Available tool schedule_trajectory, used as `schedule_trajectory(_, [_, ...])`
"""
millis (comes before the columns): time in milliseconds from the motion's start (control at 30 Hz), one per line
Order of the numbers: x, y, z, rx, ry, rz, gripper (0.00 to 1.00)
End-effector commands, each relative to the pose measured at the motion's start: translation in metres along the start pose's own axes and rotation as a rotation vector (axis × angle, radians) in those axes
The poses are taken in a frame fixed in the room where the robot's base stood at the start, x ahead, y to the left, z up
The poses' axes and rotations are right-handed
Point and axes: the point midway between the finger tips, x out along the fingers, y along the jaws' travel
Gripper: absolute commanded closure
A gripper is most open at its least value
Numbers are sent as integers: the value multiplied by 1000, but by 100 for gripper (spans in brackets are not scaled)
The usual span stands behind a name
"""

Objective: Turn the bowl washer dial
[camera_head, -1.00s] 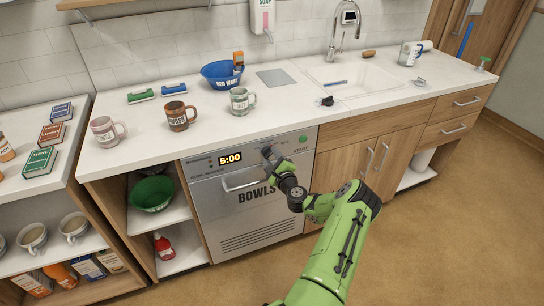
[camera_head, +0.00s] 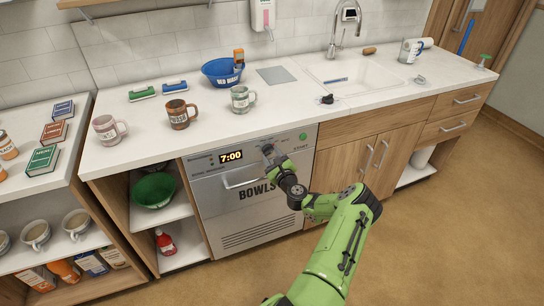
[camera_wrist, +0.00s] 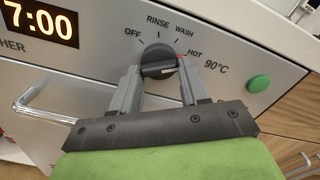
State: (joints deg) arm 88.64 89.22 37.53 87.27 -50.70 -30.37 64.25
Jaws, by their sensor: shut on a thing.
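The bowl washer (camera_head: 246,205) is a grey front under the counter marked BOWLS, with a lit display (camera_head: 230,156) reading 7:00. Its black dial (camera_wrist: 157,60) shows in the wrist view among the marks OFF, RINSE, WASH and HOT 90°C. The dial's red mark is at its right side, by HOT. My gripper (camera_wrist: 159,78) is shut on the dial, one finger on each side.
A round green START button (camera_wrist: 259,84) sits right of the dial. The washer's door handle (camera_wrist: 40,102) is at the lower left. Mugs (camera_head: 179,114) and a blue bowl (camera_head: 222,72) stand on the counter above. The floor (camera_head: 440,240) at the right is clear.

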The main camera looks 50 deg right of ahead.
Motion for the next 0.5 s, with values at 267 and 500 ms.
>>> schedule_trajectory(267, [-1,1,-2,3,3,3,45])
schedule_trajectory(500, [0,1,-1,1,1,1,30])
